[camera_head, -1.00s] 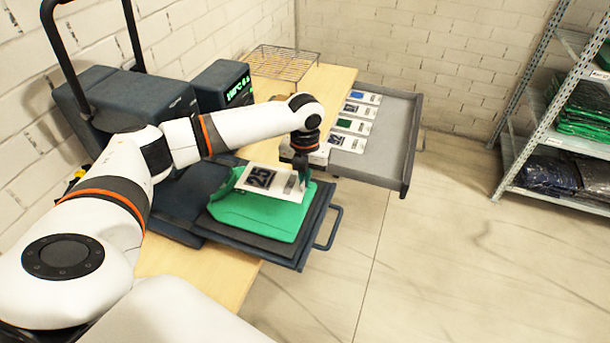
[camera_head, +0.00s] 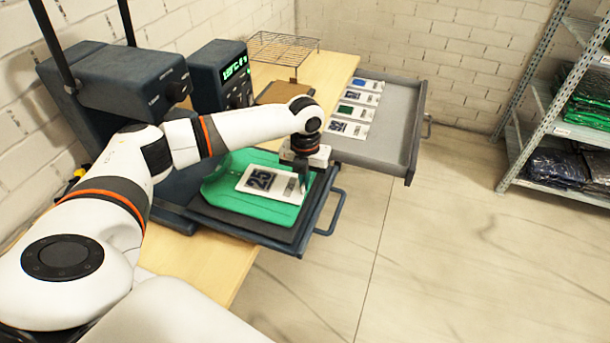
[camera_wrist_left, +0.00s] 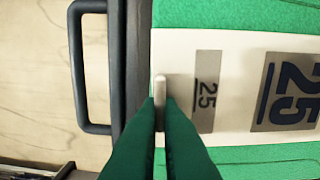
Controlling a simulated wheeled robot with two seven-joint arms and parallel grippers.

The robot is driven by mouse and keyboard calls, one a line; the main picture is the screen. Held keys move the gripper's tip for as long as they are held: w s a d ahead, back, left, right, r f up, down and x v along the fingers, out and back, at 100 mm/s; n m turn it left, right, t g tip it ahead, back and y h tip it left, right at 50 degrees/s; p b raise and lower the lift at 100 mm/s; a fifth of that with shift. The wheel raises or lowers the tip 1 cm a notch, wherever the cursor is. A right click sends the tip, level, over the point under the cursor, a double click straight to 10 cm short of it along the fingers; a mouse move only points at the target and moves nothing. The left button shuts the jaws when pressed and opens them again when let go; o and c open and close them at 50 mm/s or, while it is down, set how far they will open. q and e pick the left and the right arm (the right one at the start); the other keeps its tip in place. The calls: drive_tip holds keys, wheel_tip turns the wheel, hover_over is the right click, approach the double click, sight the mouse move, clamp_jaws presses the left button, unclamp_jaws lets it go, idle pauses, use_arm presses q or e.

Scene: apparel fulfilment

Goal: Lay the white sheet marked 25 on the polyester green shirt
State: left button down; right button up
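The white sheet marked 25 (camera_head: 270,183) lies about flat over the green shirt (camera_head: 222,186), with green showing around it. The shirt is spread on a dark press plate (camera_head: 244,224). My left gripper (camera_head: 304,184) is at the sheet's right end. In the left wrist view, the green fingertips (camera_wrist_left: 161,101) are close together on a small pale tab at the end of the sheet (camera_wrist_left: 232,60). Shirt fabric (camera_wrist_left: 240,12) shows on both sides of the sheet there. Whether the sheet touches the shirt all over is hard to tell. My right gripper is not in view.
The dark heat press (camera_head: 120,82) with a lit display (camera_head: 235,67) stands at the left. A grey tray (camera_head: 388,130) holds several other sheets. A wire rack (camera_head: 283,46) stands at the back. Shelves (camera_head: 560,130) with packed garments are at the right. The plate's handle (camera_head: 331,212) sticks out toward open floor.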

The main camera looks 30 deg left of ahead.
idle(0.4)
use_arm(q)
drive_tip(key=c, duration=1.5)
unclamp_jaws()
drive_tip(key=shift+c, duration=0.2)
wheel_tip(320, 180, up, 12)
drive_tip(key=b, duration=0.1)
